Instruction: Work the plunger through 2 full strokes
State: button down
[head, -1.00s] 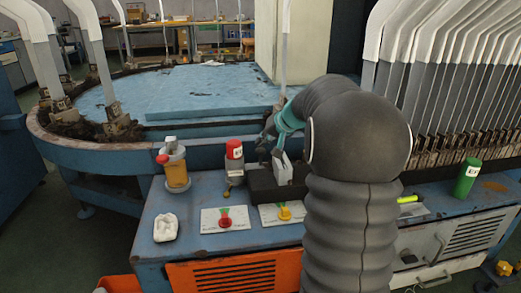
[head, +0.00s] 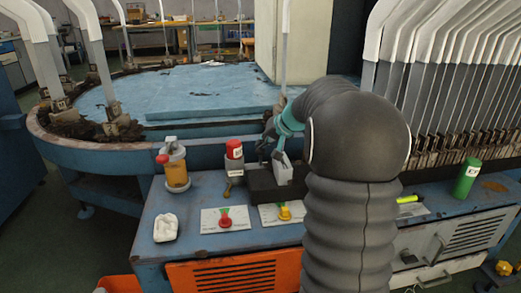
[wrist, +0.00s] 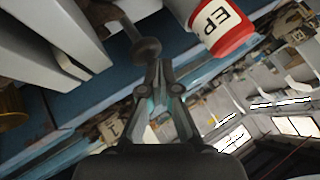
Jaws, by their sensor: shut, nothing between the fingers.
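A grey rod with a round knob, which looks like the plunger, shows in the wrist view (wrist: 147,50). My gripper is shut and empty, with its fingertips (wrist: 158,72) right by the knob; I cannot tell whether they touch it. In the head view my gripper (head: 264,148) is over the left part of a dark block (head: 262,188), and the knob cannot be made out clearly there. A red-topped container (head: 234,150) stands just left of the gripper; its EP label shows in the wrist view (wrist: 222,18).
A pale grey upright piece (head: 283,171) sits in the dark block, close right of the gripper. An amber pump-like jar (head: 176,172) stands further left. Two cards with red and yellow knobs lie in front. A green bottle (head: 467,178) stands far right.

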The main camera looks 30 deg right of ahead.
aim_at(262, 150)
jog(key=shift+f, duration=1.15)
dwell(0.9)
dwell(0.4)
jog(key=shift+r+p, duration=0.85)
jog(key=shift+r, duration=0.95)
jog(key=shift+r+p, duration=1.55)
jog(key=shift+r, duration=1)
notch_tip(262, 150, up, 4)
jog(key=shift+f, duration=0.15)
